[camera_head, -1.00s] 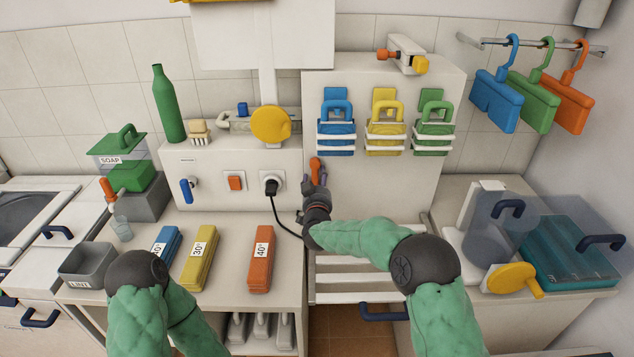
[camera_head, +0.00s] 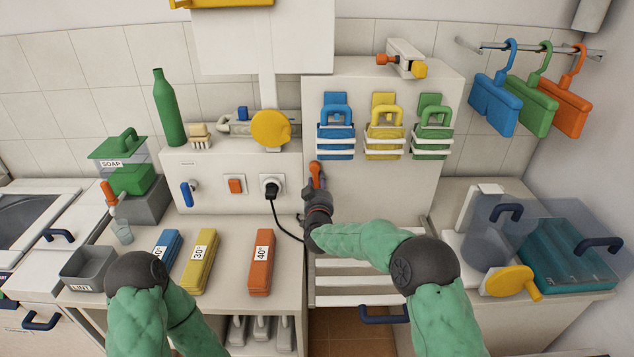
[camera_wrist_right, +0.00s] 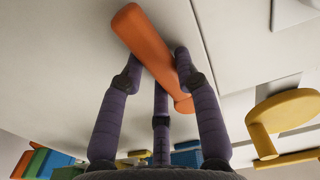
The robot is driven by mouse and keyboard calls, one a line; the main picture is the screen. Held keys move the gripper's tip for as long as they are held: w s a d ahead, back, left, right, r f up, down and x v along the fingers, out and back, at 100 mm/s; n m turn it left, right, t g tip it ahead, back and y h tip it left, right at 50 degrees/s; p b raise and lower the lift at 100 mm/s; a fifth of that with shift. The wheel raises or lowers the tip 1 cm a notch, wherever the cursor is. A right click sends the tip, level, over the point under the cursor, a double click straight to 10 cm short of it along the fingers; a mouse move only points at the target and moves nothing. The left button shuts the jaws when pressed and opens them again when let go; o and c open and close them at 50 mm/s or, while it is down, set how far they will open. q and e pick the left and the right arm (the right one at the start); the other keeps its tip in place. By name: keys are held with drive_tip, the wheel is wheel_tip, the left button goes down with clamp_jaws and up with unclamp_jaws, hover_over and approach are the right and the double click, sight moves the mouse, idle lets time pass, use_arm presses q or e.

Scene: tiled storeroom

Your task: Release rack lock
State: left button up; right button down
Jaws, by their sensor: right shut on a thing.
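An orange lever (camera_head: 316,174) sits on the pale cabinet front, below and left of the blue-handled holder. My right gripper (camera_head: 317,184) is shut on it. In the right wrist view the lever (camera_wrist_right: 148,40) runs slantwise between the dark fingers of my right gripper (camera_wrist_right: 156,68), its rounded upper end sticking out beyond them. The lever's mount is not clear. A white slatted rack (camera_head: 360,298) with a dark blue handle (camera_head: 384,314) is below my right forearm, which partly covers it. My left gripper is out of view; only its green arm shows at lower left.
A black plug (camera_head: 271,187) with a hanging cord is left of my right gripper. A yellow paddle (camera_head: 510,281) and a clear-lidded teal bin (camera_head: 570,258) stand at right.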

sight(330, 169)
drive_tip(key=d+n+p, duration=0.1)
drive_tip(key=n+p, duration=0.1)
drive_tip(key=d+r+n+p, duration=0.1)
drive_tip(key=n+p, duration=0.1)
drive_tip(key=n, duration=0.1)
drive_tip(key=shift+d+r, duration=0.1)
drive_tip(key=shift+r, duration=0.1)
drive_tip(key=n+p, duration=0.1)
drive_tip(key=d+r+n+p, duration=0.1)
drive_tip(key=n, duration=0.1)
drive_tip(key=shift+d+r+n+p, duration=0.1)
drive_tip(key=shift+r+n+p, duration=0.1)
drive_tip(key=shift+n+p, duration=0.4)
drive_tip(key=shift+d+r+n+p, duration=0.15)
drive_tip(key=shift+n+p, duration=0.2)
drive_tip(key=shift+n, duration=0.35)
drive_tip(key=c, duration=0.9)
unclamp_jaws()
drive_tip(key=shift+a, duration=0.1)
drive_tip(key=s, duration=1.2)
